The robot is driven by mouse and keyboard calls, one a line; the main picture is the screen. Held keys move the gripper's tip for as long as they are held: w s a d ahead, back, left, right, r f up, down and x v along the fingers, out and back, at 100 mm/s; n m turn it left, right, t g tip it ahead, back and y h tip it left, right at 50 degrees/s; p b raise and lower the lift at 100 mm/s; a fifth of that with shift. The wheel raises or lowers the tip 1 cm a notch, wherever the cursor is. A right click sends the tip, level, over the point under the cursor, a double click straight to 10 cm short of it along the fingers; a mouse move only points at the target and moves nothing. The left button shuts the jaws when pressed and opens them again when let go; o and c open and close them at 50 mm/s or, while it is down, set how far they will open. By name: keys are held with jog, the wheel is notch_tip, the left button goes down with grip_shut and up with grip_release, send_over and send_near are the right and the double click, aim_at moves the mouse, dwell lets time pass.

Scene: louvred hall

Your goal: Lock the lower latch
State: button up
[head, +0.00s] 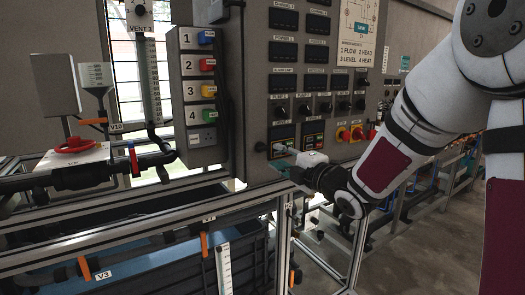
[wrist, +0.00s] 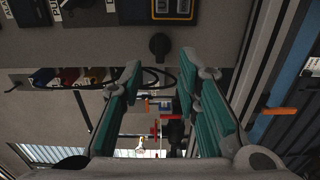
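A black knob (head: 260,146) sits low at the left edge of the grey control panel (head: 250,100); it may be the lower latch, but no label confirms this. In the wrist view a round black knob (wrist: 160,46) stands on the panel, just beyond the fingertips and between their lines. My gripper (head: 281,166) is at the panel's lower edge, to the right of and slightly below that knob. In the wrist view my gripper (wrist: 160,66) has its two teal-padded fingers wide apart, with nothing held between them.
A grey box with numbered coloured switches (head: 199,90) hangs left of the panel. A metal frame rail (head: 140,232) runs below, with an orange-handled valve (head: 84,268). Red and yellow buttons (head: 357,133) stand on the panel above my wrist.

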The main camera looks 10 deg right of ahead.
aim_at(265, 150)
jog(key=x, duration=0.6)
jog(key=shift+w+p, duration=0.35)
jog(key=shift+w, duration=0.05)
jog(key=shift+a+b, duration=0.1)
jog(key=shift+b, duration=0.4)
grip_shut()
